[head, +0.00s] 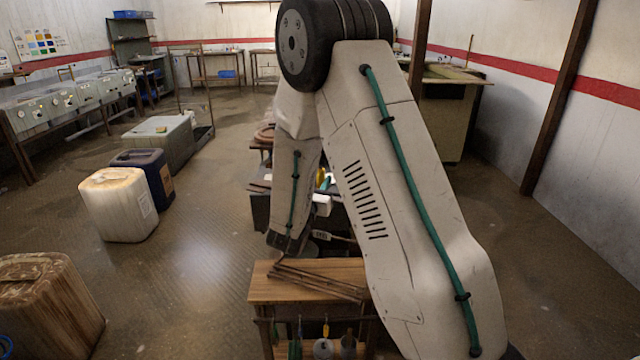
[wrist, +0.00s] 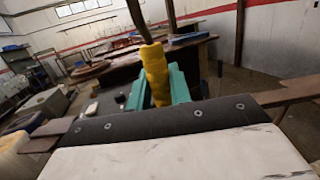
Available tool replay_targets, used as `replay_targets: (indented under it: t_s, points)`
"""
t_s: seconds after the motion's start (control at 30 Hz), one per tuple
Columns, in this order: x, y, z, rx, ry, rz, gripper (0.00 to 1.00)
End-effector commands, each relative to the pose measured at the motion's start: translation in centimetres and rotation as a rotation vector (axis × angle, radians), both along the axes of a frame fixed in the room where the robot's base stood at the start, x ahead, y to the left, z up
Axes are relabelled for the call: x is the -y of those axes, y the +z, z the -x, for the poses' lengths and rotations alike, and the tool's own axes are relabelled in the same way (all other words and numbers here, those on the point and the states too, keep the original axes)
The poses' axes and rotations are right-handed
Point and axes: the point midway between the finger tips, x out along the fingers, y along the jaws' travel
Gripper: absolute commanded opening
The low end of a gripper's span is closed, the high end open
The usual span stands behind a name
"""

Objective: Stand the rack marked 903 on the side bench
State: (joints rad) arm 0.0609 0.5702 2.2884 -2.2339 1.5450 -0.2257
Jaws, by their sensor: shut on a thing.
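My gripper (wrist: 157,88) shows green fingers in the wrist view, shut on a yellow grip (wrist: 154,70). A dark bar runs up from the yellow grip. I cannot tell whether this grip belongs to the rack marked 903, as no number is readable on it. In the head view, my arm hides most of the gripper, and only bits of green and yellow (head: 321,179) show beside it. I cannot tell for sure which surface is the side bench.
A small wooden-topped bench (head: 268,289) with brown bars across it stands in front, tools hanging under its top. Pale (head: 118,204) and dark blue (head: 153,174) canisters and a rusty container (head: 45,305) stand at left. The floor (head: 190,270) between is clear.

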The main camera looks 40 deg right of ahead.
Motion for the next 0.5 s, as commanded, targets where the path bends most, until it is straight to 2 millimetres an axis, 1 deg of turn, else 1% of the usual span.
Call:
replay_targets:
  t_s: [0.4, 0.43, 0.5]
  points:
    - [0.33, -0.4, 0.07, 0.002, -0.004, 0.001, 0.0]
    - [0.33, -0.44, 0.09, 0.002, -0.005, 0.0, 0.26]
    - [0.35, -0.42, 0.1, 0.002, -0.005, 0.0, 0.42]
